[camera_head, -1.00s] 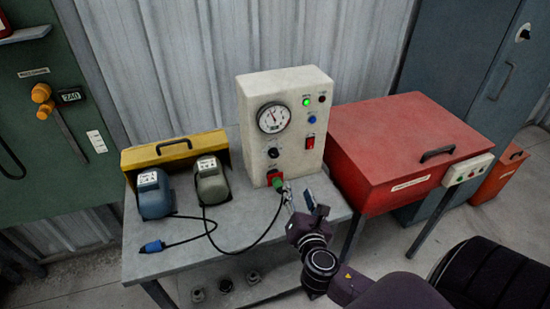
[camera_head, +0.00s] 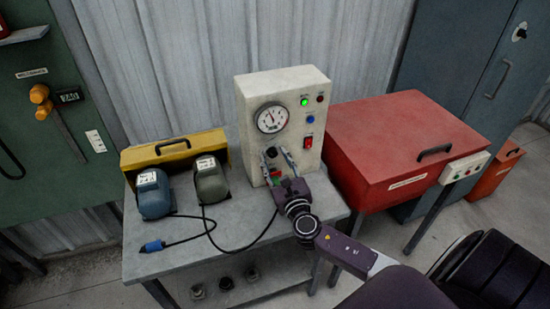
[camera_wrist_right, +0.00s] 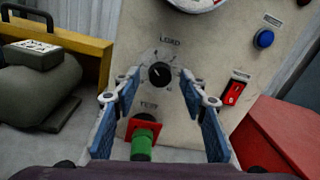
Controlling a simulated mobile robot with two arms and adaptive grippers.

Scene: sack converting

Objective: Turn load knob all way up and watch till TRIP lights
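The cream test box (camera_head: 285,85) stands on the grey bench with a round gauge (camera_head: 271,118). Its green lamp (camera_head: 304,101) is lit; the small dark red lamp (camera_head: 320,98) beside it looks unlit, and its label is too small to read. The black LOAD knob (camera_wrist_right: 160,75) has a white pointer mark aimed to the upper left. My right gripper (camera_head: 277,158) is at the box's front. In the right wrist view my right gripper (camera_wrist_right: 159,78) is open, one finger on each side of the knob, with gaps showing. My left gripper is out of view.
A green plug (camera_wrist_right: 142,145) sits in the red TEST socket just below the knob, between the fingers. A red rocker switch (camera_wrist_right: 232,92) and blue button (camera_wrist_right: 263,38) are to the right. Two motors and a yellow box (camera_head: 175,148) stand left, a red chest (camera_head: 385,130) right.

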